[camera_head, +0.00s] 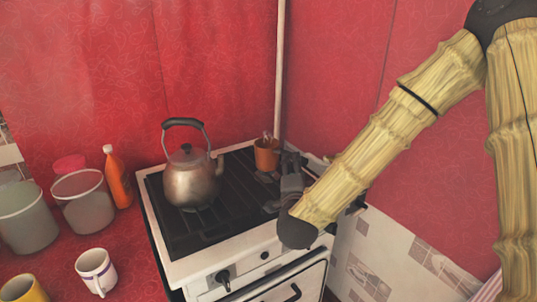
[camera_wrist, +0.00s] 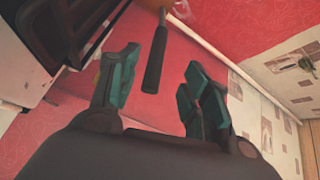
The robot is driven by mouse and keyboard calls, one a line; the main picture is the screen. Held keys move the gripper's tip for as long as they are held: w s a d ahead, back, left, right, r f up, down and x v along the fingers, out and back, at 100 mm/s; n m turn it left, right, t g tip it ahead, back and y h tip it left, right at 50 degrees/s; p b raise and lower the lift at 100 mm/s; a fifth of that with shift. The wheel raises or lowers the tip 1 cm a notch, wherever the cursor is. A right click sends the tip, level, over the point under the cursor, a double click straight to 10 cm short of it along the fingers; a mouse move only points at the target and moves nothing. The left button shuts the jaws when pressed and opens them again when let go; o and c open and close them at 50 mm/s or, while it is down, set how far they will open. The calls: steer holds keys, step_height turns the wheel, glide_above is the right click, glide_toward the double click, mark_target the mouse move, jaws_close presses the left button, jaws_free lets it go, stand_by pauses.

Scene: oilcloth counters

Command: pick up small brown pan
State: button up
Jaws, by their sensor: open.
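The small brown pan (camera_head: 266,157) sits at the back right of the stove top, just beyond my gripper (camera_head: 291,168). In the wrist view, a dark handle (camera_wrist: 156,58), which looks like the pan's, reaches down into the space between the open green-padded fingers of my gripper (camera_wrist: 161,72). Neither finger visibly touches it. The pan's body is mostly cut off at the top of the wrist view. In the head view, my wrist hides part of the gripper.
A metal kettle (camera_head: 190,180) stands on the black grate (camera_head: 228,214), left of the pan. Red walls close in behind and to the right. An orange bottle (camera_head: 117,180), two grey buckets and mugs, including a white mug (camera_head: 96,270), stand on the red counter at left.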

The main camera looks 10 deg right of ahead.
steer(key=shift+f+p+x, duration=0.15)
steer(key=shift+p+x, duration=0.25)
steer(key=shift+x, duration=1.65)
steer(key=shift+f+p+x, duration=0.15)
steer(key=shift+p+x, duration=0.2)
steer(key=shift+x, duration=1.7)
jaws_close()
